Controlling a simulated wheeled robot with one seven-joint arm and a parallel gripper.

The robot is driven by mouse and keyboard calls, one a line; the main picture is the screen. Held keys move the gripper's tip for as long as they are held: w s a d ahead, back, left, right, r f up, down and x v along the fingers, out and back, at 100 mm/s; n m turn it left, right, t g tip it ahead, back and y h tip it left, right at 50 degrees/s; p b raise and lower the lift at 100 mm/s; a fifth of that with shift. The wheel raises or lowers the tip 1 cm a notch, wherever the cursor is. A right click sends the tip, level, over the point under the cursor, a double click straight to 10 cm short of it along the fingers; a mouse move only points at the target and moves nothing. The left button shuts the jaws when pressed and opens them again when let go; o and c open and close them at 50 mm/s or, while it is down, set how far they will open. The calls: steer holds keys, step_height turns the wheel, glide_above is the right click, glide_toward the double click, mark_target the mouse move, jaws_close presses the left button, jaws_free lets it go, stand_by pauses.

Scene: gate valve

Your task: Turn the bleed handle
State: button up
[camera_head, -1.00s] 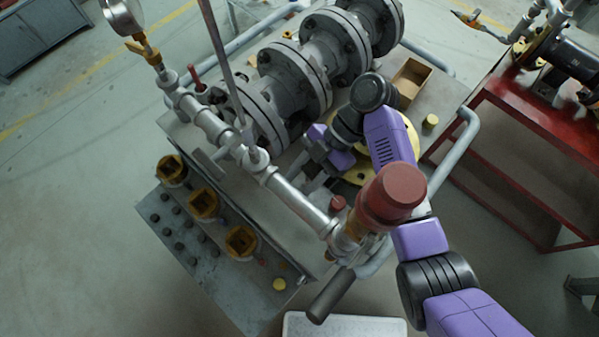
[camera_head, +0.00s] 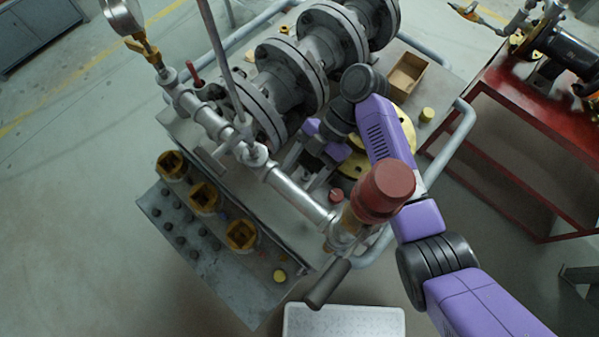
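A silver pipe (camera_head: 287,192) runs diagonally across the rig. It carries several handles, and I cannot tell for sure which is the bleed handle. A grey flat lever (camera_head: 208,160) sits on its middle left part. A small red handle (camera_head: 194,72) stands near the gauge end. A dark cylindrical grip (camera_head: 327,284) sticks out at the near end, below a red-brown cap (camera_head: 383,190). My gripper (camera_head: 292,168) is between the pipe and the large flanges, apart from the dark grip and the red handle. Its fingertips are small and partly hidden, so their opening is unclear.
Large grey flanges (camera_head: 283,72) stand behind the pipe. A pressure gauge (camera_head: 122,15) is at upper left. Yellow square sockets (camera_head: 204,197) line the front panel. An open box (camera_head: 407,75) lies at the back right. A red bench (camera_head: 517,105) stands at right. Floor is clear at left.

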step_height(320, 180, up, 20)
steer(key=p, duration=0.4)
stand_by(0.3)
stand_by(0.5)
